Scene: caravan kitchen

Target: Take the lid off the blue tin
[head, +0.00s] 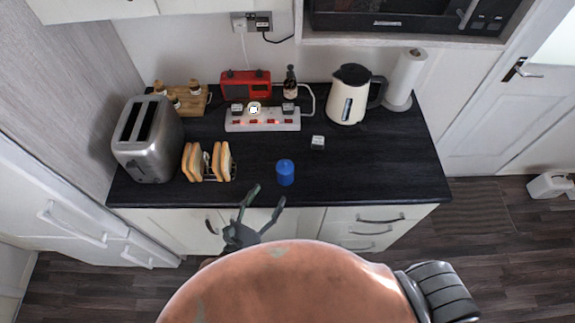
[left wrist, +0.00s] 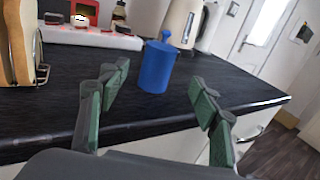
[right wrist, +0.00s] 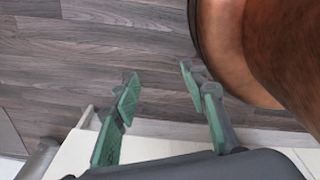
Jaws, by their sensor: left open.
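The blue tin (head: 286,174) stands upright near the front edge of the black counter, and its lid with a small knob (left wrist: 165,36) is on top in the left wrist view. My left gripper (head: 263,194) is open and empty, just in front of the counter edge and a little left of the tin. In the left wrist view the tin (left wrist: 156,68) shows between and beyond the open fingers, apart from them. My right gripper (right wrist: 155,82) shows only in the right wrist view, with its fingers apart and empty, over the floor and a pale surface.
A toast rack with bread (head: 209,162) and a toaster (head: 148,138) stand left of the tin. A power strip (head: 262,119), red radio (head: 246,84), dark bottle (head: 290,84), kettle (head: 349,95) and paper roll (head: 405,77) stand behind.

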